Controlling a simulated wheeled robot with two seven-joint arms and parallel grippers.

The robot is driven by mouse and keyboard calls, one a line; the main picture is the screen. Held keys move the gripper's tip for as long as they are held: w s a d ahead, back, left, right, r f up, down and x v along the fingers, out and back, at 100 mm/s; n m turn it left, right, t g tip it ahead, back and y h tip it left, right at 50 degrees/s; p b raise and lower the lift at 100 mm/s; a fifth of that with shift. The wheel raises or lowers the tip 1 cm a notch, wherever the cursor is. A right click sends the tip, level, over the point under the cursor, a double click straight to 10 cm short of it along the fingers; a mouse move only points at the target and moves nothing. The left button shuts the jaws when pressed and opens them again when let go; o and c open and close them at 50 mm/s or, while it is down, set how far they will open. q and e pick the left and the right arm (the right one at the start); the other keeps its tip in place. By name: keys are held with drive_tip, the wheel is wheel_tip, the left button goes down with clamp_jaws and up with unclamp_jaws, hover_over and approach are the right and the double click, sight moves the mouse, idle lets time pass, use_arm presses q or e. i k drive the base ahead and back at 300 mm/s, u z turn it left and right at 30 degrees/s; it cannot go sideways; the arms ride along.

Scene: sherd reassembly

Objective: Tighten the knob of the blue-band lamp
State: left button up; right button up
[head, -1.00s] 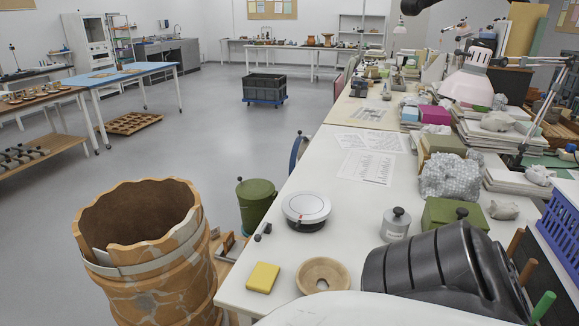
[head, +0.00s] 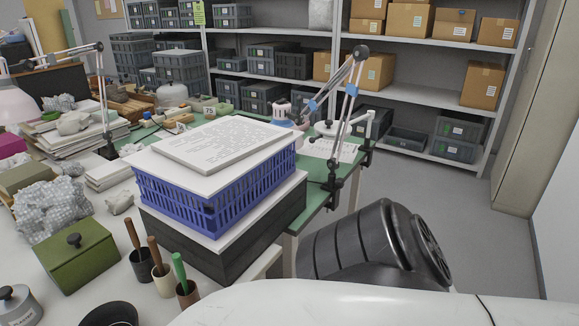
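The blue-band lamp (head: 343,112) stands at the right edge of the green-topped table in the head view. Its post rises from a dark clamp (head: 332,186) at the table edge to a dark elbow joint (head: 360,52). From there the upper arm slopes down left to a pale lamp head (head: 283,112) low over the table. Blue bands show on its arms. I cannot make out clearly which dark part is its knob. Neither gripper shows; only a dark ribbed part of my own arm is at the lower right, apart from the lamp in the picture.
A blue crate (head: 215,195) with papers on top stands on a dark box in front of the lamp. A second lamp (head: 103,105) without visible blue bands stands at left. Shelves (head: 420,88) with boxes line the back. The floor (head: 440,190) at right is clear.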

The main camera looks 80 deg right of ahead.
sight(339, 182)
drive_tip(key=z, duration=2.4)
